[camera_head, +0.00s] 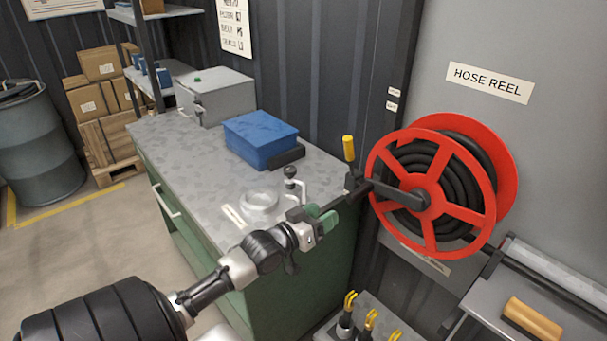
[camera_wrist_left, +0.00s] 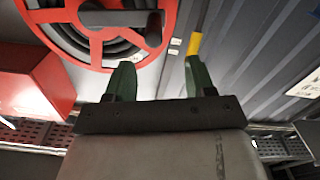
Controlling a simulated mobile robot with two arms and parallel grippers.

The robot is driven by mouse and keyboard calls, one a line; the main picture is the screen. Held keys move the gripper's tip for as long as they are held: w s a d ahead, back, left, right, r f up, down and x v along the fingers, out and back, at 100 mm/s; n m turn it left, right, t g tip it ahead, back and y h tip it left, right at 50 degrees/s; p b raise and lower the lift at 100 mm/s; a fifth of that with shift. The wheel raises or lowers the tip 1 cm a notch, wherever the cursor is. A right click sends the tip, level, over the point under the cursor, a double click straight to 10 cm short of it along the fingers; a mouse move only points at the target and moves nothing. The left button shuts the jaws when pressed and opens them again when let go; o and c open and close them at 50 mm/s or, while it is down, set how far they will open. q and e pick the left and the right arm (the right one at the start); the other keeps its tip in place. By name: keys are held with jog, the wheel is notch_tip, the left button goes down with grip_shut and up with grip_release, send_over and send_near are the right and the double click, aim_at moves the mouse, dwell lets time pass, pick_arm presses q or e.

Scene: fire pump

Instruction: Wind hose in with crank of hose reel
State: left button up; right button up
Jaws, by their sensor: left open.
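The hose reel (camera_head: 487,165) has red spoked flanges and black hose (camera_head: 455,150) wound inside, mounted on the grey panel at right. My right gripper is not in view.
A green workbench (camera_head: 215,170) holds a blue box (camera_head: 260,136), a grey case (camera_head: 215,95) and a small glass dish (camera_head: 259,202) near my left gripper. Yellow-handled items (camera_head: 368,322) stand below the reel.

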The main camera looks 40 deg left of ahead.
aim_at(348, 200)
pick_arm(q)
jog(key=w, duration=0.1)
jog(key=w+d, duration=0.1)
jog(key=w, duration=0.1)
jog(key=w+r+p, duration=0.1)
jog(key=shift+w+d+r, duration=0.1)
jog(key=shift+w+d, duration=0.1)
jog(key=shift+d, duration=0.1)
jog(key=w+p, duration=0.1)
jog(key=w, duration=0.4)
jog(key=shift+w+f, duration=0.1)
jog(key=shift+f, duration=0.1)
jog(key=shift+w+f, duration=0.1)
jog(key=shift+w, duration=0.5)
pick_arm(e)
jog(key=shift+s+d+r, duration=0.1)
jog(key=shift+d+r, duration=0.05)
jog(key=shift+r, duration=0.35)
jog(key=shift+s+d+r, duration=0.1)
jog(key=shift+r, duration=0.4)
pick_arm(q)
grip_shut()
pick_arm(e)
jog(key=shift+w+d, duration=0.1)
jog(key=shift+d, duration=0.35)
